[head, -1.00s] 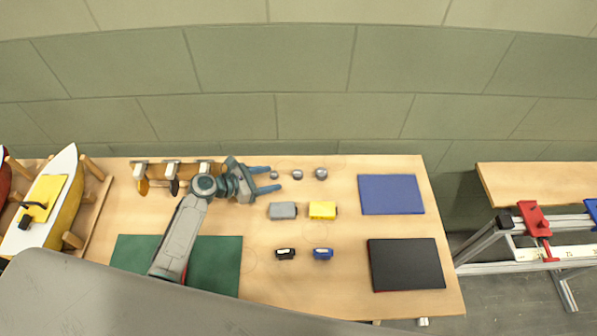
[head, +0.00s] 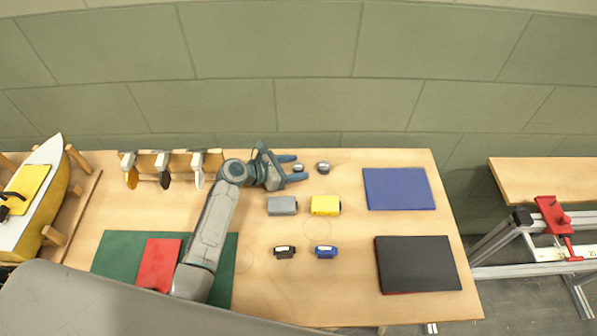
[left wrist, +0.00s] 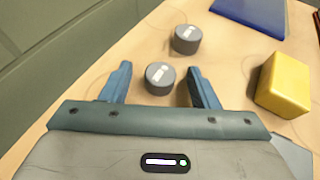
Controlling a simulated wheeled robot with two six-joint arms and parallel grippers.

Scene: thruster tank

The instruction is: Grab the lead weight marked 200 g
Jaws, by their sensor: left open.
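Two grey cylindrical weights show in the head view: a nearer one (head: 298,168) and a slightly larger one (head: 322,167) to its right. Both appear in the left wrist view, the nearer (left wrist: 160,78) and the farther (left wrist: 186,39), with pale marks on top too small to read. My left gripper (head: 300,166) is open, its blue fingers on either side of the nearer weight, not visibly touching it. In the left wrist view the gripper (left wrist: 159,72) has that weight between its fingertips. A third, smallest weight is hidden now. My right gripper is out of view.
A grey block (head: 282,206) and a yellow block (head: 325,205) lie just in front of the weights. Brown (head: 285,252) and blue (head: 326,252) small items lie nearer. A blue mat (head: 399,188) and black slab (head: 418,264) are at right. Hanging tools (head: 163,162) stand left.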

